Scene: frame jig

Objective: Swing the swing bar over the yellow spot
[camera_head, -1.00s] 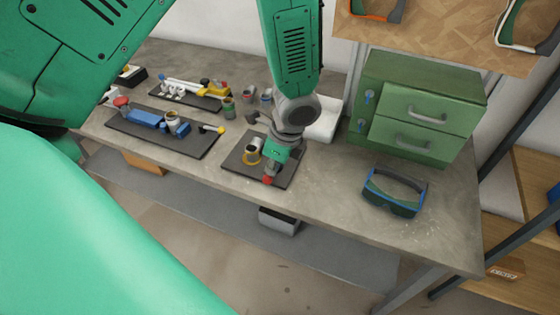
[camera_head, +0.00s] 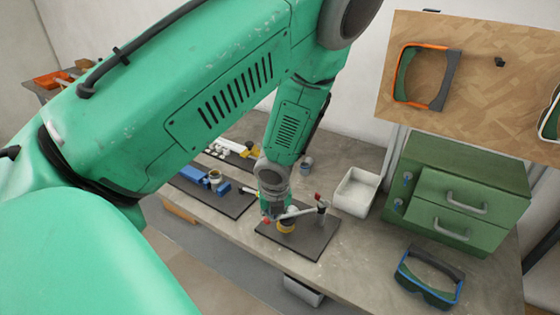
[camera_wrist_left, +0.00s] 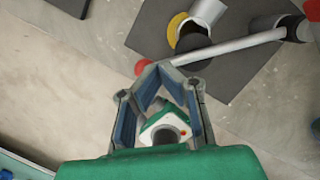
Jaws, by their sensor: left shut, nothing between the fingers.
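The swing bar (camera_head: 298,212) is a pale rod on a dark plate (camera_head: 318,238), running left from a post with a red top (camera_head: 317,197). In the left wrist view the silver bar (camera_wrist_left: 235,45) ends at a red tip (camera_wrist_left: 143,67) by my fingertips. The yellow spot (camera_head: 285,229) is partly hidden around a short grey cylinder; it shows in the wrist view (camera_wrist_left: 176,27), a little apart from the bar line. My left gripper (camera_head: 270,213) is shut and empty at the bar's free end; touch is unclear. My right gripper is not seen.
A white bin (camera_head: 356,192) and a green drawer cabinet (camera_head: 455,200) stand right of the plate. Blue goggles (camera_head: 430,275) lie at the right front. Another dark tray (camera_head: 225,200) with blue parts lies to the left. Bare bench lies right of the plate.

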